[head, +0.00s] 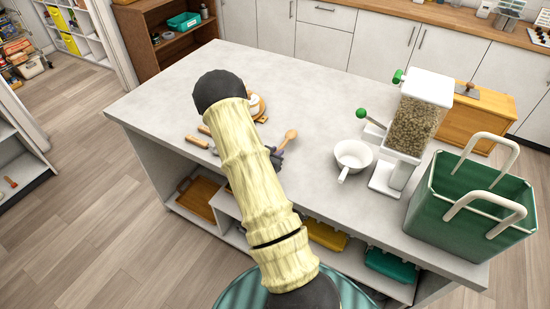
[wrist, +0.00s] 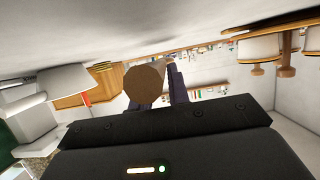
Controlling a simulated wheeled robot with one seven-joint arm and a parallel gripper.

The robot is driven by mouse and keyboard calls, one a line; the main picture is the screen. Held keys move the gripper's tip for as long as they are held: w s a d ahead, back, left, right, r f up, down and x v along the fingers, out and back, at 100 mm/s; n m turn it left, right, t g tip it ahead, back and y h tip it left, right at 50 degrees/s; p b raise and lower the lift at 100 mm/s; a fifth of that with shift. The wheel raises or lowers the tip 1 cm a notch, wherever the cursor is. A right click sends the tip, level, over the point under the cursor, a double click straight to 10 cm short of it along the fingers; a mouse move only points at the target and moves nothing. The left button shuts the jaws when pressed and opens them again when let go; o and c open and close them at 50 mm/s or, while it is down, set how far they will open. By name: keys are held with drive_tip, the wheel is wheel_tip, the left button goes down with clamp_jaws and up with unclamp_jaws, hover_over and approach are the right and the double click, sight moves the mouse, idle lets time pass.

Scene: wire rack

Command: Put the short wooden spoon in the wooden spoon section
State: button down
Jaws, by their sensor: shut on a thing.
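The wooden spoon (head: 291,135) is held by my gripper (head: 276,157) above the grey worktop, with its rounded head pointing up and to the right in the head view. In the wrist view a brown rounded end of it (wrist: 145,83) shows beside the dark fingers (wrist: 176,84). My gripper is shut on the spoon. My arm hides most of the gripper and the spoon's handle. I cannot make out a wooden spoon section. Wooden-handled items (head: 197,142) lie on the worktop left of my arm, partly hidden by it.
A white bowl with a handle (head: 352,155) and a grain dispenser (head: 414,115) stand right of the gripper. A green basket (head: 470,205) is at the right front. A white and wooden item (head: 257,104) stands behind my arm. The worktop's back middle (head: 310,85) is clear.

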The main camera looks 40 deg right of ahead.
drive_tip(key=shift+f, duration=1.4)
drive_tip(key=shift+f, duration=0.15)
drive_tip(key=c, duration=1.3)
unclamp_jaws()
drive_tip(key=shift+c, duration=0.2)
drive_tip(key=b+v, duration=0.1)
drive_tip(key=v, duration=0.5)
drive_tip(key=b+v, duration=0.1)
drive_tip(key=v, duration=0.5)
drive_tip(key=shift+r, duration=0.25)
drive_tip(key=shift+w, duration=0.1)
